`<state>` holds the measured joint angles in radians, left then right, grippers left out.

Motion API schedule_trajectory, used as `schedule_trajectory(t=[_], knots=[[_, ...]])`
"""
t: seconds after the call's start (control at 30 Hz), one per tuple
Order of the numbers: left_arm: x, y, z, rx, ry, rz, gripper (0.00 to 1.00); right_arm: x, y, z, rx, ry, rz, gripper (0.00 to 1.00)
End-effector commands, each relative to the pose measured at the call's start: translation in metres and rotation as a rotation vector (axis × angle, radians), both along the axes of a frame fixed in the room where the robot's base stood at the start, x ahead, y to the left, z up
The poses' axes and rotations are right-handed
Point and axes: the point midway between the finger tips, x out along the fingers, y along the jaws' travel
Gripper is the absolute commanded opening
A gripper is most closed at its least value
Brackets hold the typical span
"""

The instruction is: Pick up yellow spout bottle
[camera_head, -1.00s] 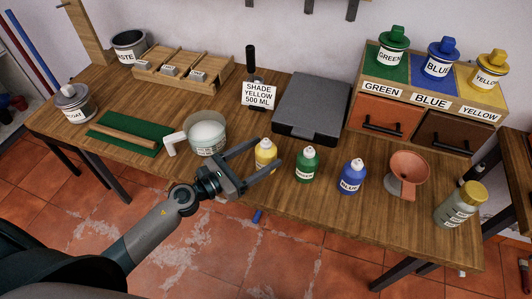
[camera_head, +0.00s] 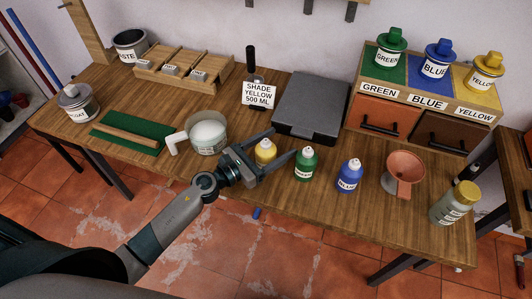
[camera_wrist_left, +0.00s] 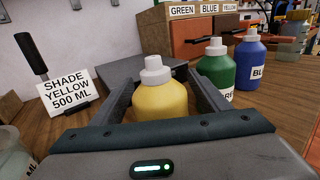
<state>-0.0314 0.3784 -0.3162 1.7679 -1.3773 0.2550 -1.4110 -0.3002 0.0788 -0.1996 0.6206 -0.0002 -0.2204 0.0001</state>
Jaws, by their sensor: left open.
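The yellow spout bottle (camera_head: 265,151) stands upright on the wooden bench, with a white cap. My left gripper (camera_head: 284,146) is open, with its two fingers on either side of the bottle. In the left wrist view the yellow bottle (camera_wrist_left: 160,97) sits between the open fingers of the left gripper (camera_wrist_left: 166,88); its lower part is hidden by the gripper body. I cannot tell whether the fingers touch it. My right gripper is not in view.
A green bottle (camera_head: 305,163) stands close to the right of the fingers, then a blue bottle (camera_head: 348,176) and a funnel (camera_head: 403,172). A white-filled pot (camera_head: 208,135) is on the left. A sign (camera_head: 257,94) and a dark grey case (camera_head: 308,106) stand behind.

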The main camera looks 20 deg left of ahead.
Motion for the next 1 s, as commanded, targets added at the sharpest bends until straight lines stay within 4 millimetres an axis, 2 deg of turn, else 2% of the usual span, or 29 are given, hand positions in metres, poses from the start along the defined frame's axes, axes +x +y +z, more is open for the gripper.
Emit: schedule_trajectory(t=[0.47, 0.6, 1.0], knots=[[0.0009, -0.0009, -0.0003, 0.0, 0.0, -0.001, 0.69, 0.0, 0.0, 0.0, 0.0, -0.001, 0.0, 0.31], [0.0009, -0.0009, -0.0003, 0.0, 0.0, -0.001, 0.38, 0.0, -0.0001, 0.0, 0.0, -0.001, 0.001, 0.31], [0.0016, -0.0002, 0.0019, -0.001, -0.001, 0.0, 0.36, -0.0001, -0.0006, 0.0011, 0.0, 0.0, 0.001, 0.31]])
